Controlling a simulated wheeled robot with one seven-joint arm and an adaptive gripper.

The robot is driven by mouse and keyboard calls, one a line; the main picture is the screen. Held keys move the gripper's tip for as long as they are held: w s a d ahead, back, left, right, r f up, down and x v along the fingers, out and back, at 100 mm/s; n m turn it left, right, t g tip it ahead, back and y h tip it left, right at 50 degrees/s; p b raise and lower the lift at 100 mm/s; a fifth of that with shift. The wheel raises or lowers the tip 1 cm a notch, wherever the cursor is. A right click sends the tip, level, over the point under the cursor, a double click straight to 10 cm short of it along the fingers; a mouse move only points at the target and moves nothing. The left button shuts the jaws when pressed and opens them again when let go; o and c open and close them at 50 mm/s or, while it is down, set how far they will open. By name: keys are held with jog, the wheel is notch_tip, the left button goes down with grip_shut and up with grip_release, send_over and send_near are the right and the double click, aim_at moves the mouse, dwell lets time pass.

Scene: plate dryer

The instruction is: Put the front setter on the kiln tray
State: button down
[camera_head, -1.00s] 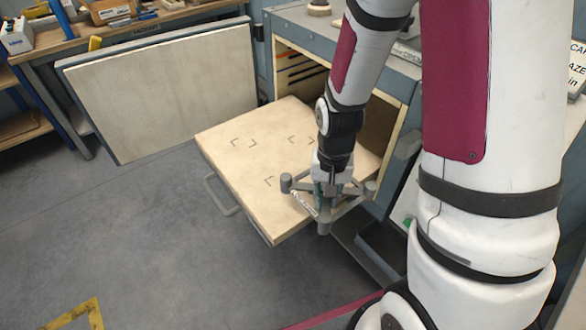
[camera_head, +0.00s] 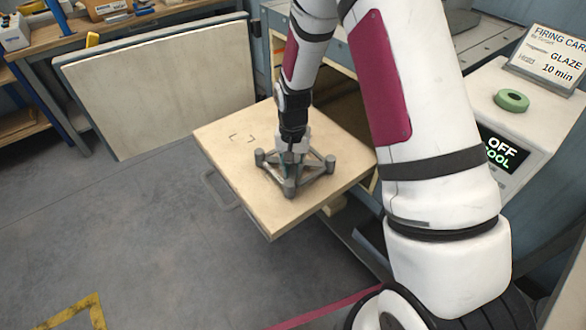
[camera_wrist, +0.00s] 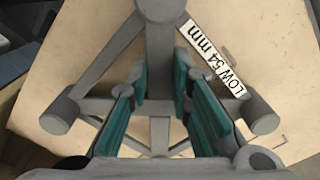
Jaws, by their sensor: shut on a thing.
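The setter is a grey frame (camera_head: 312,180) with round corner posts. It is over the front part of the kiln tray (camera_head: 245,190), a pale slab pulled out of the kiln. My gripper (camera_head: 290,158) points down and is shut on the setter's middle. In the wrist view the teal finger pads of my gripper (camera_wrist: 165,100) stand on both sides of a grey bar, and the setter (camera_wrist: 100,70) carries a white label reading "LOW 54 mm". Whether the posts touch the tray cannot be told. Corner marks show on the tray's left part; others are hidden.
The open kiln door (camera_head: 160,90) stands at the left. The kiln's control box (camera_head: 500,150) at the right shows "OFF" and "COOL", with a green ring (camera_head: 511,100) and a firing card (camera_head: 548,58) on top.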

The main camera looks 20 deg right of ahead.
aim_at(293, 171)
jog(key=shift+f, duration=0.25)
jog(key=shift+f, duration=0.1)
jog(key=c, duration=1.5)
grip_release()
jog(key=shift+o, duration=0.2)
notch_tip(293, 171, up, 12)
jog(key=r, duration=0.1)
jog(key=s+r+n+t, duration=0.2)
jog(key=s+r, duration=0.8)
jog(key=r, duration=0.4)
jog(key=s+r+n+t, duration=0.1)
jog(key=s+r, duration=0.2)
jog(key=s, duration=0.5)
jog(key=s+r+n+t, duration=0.1)
jog(key=s+r+n, duration=0.1)
jog(key=s, duration=0.5)
jog(key=shift+s+d+r+t, duration=0.15)
jog(key=shift+s+r+t, duration=0.25)
jog(key=shift+r, duration=0.1)
